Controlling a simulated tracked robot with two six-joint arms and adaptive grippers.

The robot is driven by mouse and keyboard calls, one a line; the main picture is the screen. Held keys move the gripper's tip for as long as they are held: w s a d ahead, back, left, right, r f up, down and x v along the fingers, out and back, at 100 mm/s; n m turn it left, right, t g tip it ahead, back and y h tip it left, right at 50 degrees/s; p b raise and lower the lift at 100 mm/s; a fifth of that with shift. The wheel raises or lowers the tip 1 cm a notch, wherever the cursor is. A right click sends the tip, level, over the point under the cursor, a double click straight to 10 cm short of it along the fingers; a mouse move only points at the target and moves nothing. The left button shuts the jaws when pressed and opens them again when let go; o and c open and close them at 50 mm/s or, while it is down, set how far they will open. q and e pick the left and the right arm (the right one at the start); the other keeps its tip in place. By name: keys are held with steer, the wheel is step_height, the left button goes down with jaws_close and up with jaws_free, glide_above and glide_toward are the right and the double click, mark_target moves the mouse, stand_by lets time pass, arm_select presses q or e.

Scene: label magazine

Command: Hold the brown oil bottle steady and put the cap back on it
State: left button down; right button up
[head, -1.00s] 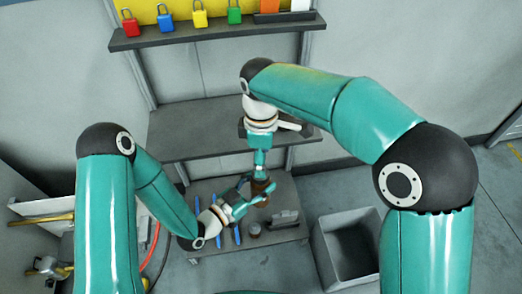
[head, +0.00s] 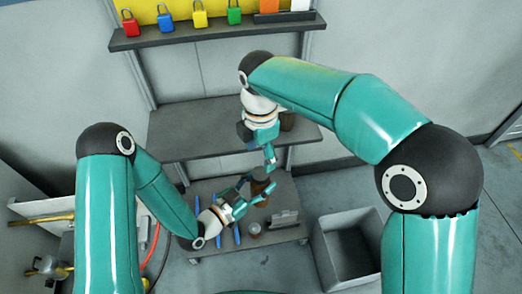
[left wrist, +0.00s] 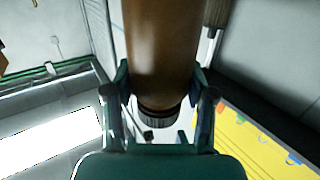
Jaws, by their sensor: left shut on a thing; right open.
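The brown oil bottle (head: 262,187) is between the fingers of my left gripper (head: 256,191), which is shut on it above the low bench. In the left wrist view the bottle (left wrist: 160,50) fills the space between the fingers. A dark ribbed cap (left wrist: 160,118) shows at its neck end there; I cannot tell how tightly it sits. My right gripper (head: 262,151) is open and empty above the bottle, apart from it. The bottle's top is small and partly hidden in the head view.
The low bench (head: 205,252) carries blue tools (head: 237,235), a small round jar (head: 255,228) and a grey block (head: 284,219). A grey bin (head: 347,250) stands at right. A shelf (head: 190,125) lies behind, with a brown thing (head: 287,120) partly behind my right wrist.

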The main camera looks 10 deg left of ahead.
mark_target(260, 172)
steer(key=shift+f, duration=3.85)
steer(key=c, duration=1.2)
steer(key=m, duration=1.1)
steer(key=shift+m, duration=0.4)
steer(key=m, duration=1.1)
steer(key=shift+w+m, duration=0.1)
steer(key=shift+m, duration=0.3)
steer(key=o, duration=1.3)
